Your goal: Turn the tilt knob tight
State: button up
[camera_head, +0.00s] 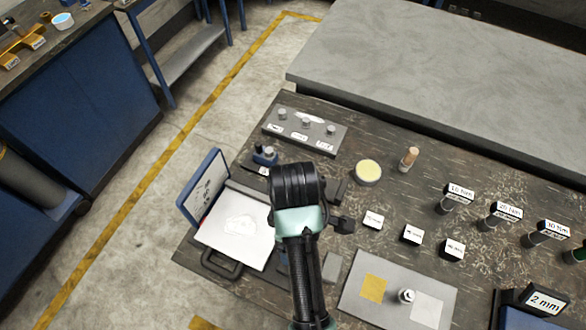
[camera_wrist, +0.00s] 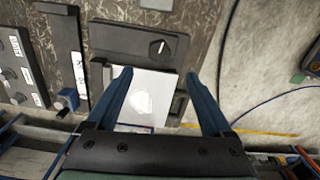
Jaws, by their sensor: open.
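In the wrist view, my gripper (camera_wrist: 159,74) is open and empty, its two blue fingers spread apart. A round dark knob with a white line (camera_wrist: 161,48) sits on a dark plate (camera_wrist: 115,38), beyond the fingertips and apart from them. It may be the tilt knob, but no label on it can be read. A white panel with a pale shape (camera_wrist: 152,83) shows between the fingers; it is also in the head view (camera_head: 222,240). There, my gripper's black and pale green housing hangs over the bench and hides part of what lies below, including that knob.
A strip with several labelled knobs (camera_head: 305,131) and a small blue fixture (camera_head: 265,155) lie behind. An upright blue-framed board (camera_head: 203,187) stands left. A yellow-topped round dish (camera_head: 367,172), labelled blocks and a grey tray (camera_head: 350,297) are on the right. Floor lies beyond the left edge.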

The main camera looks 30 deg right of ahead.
notch_tip(320, 180, down, 12)
jog(key=shift+r, duration=0.2)
grip_shut()
dwell(0.5)
